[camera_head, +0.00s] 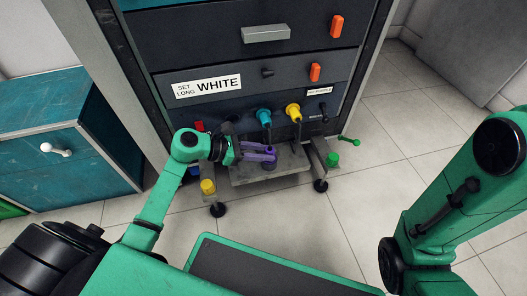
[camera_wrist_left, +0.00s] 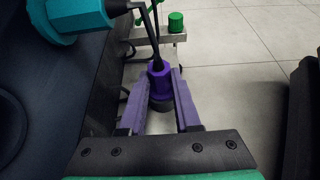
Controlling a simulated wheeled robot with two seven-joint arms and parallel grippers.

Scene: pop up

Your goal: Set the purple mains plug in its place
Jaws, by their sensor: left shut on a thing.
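My left gripper (camera_head: 262,152) is in front of the lower part of the dark rack and shut on the purple mains plug (camera_head: 270,160). The left wrist view shows the purple plug (camera_wrist_left: 158,84) between its two purple fingers, with a dark end toward the gripper's palm and a black cable leaving its far end. The plug is apart from the panel and above the grey shelf. I cannot make out an empty socket for it; the gripper hides part of the panel. My right arm is at the right, its gripper out of view.
A teal plug (camera_head: 264,117) and a yellow plug (camera_head: 294,112) sit on the rack panel (camera_head: 170,78), close above my left gripper. The grey shelf (camera_head: 285,168) lies below it. A green knob (camera_head: 333,160) is at the right. A teal cabinet (camera_head: 50,150) stands left; open floor lies right.

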